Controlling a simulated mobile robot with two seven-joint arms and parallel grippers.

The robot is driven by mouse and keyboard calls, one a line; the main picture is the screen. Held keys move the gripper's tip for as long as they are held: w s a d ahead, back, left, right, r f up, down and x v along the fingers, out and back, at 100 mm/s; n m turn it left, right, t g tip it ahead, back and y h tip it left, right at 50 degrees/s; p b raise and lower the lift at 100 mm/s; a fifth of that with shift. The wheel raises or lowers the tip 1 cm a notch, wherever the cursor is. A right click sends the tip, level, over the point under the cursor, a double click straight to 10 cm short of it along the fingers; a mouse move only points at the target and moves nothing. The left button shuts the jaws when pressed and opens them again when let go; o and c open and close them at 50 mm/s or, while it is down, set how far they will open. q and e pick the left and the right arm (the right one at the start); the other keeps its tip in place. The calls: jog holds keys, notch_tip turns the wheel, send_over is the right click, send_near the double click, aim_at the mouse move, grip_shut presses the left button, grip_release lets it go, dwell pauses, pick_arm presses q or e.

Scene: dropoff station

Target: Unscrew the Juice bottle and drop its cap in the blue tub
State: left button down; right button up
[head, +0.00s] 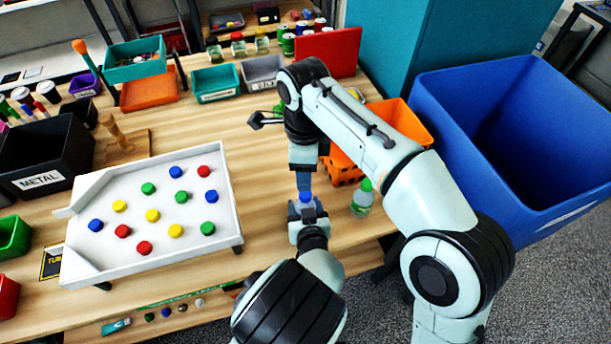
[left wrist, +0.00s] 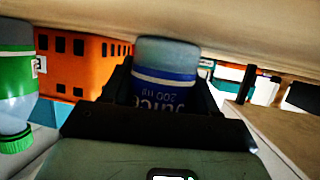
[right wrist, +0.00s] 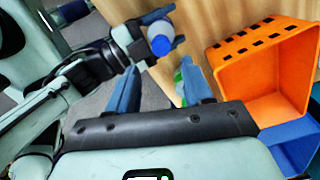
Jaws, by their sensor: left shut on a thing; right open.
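The Juice bottle (left wrist: 165,88) is gripped between the fingers of my left gripper (head: 307,208). Its label shows upside down in the left wrist view, and its top end is hidden there behind the gripper. Its blue cap (right wrist: 161,45) shows on top of the bottle in the right wrist view, and also in the head view (head: 305,197). My right gripper (head: 304,186) points down just above the cap. Its fingers are apart with nothing held, and the cap appears beyond the tips in the right wrist view. The big blue tub (head: 455,105) stands right of the table.
A green-capped bottle (head: 363,197) stands close right of the left gripper. An orange crate (head: 410,120) lies behind it, partly hidden by my right arm. A white tray (head: 95,200) with coloured discs lies left. Small bins and jars line the table's back.

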aim_at(305, 193)
jog(key=m, duration=0.9)
jog(key=shift+r, duration=0.15)
jog(key=shift+f, duration=3.95)
grip_shut()
